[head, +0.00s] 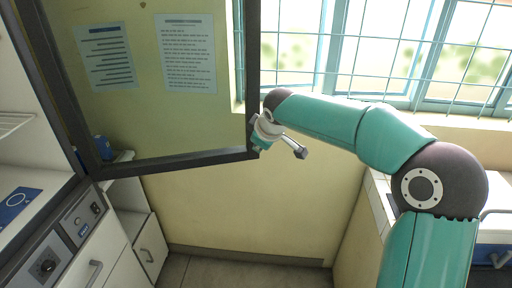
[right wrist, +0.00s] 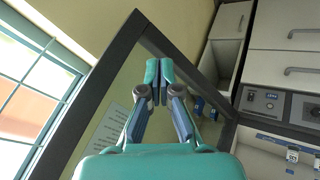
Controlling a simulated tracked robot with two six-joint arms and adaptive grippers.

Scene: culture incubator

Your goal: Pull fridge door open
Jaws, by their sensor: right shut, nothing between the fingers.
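The fridge door (head: 253,60) is a glass pane in a dark frame. It stands wide open in the head view, swung out from the fridge body (head: 30,150) at the left. My right gripper (head: 257,143) is at the door's lower free corner, against or very close to the frame; whether it touches cannot be told. In the right wrist view my right gripper (right wrist: 158,72) is shut and empty, with its fingertips over the door's glass near the dark frame (right wrist: 120,50). No handle is clearly visible. My left gripper is not in view.
A control panel (head: 75,235) and drawers (head: 150,250) lie below the fridge at the left. A barred window (head: 400,50) is behind my right arm. A white-tiled counter (head: 378,200) stands at the right. The floor (head: 245,272) between is clear.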

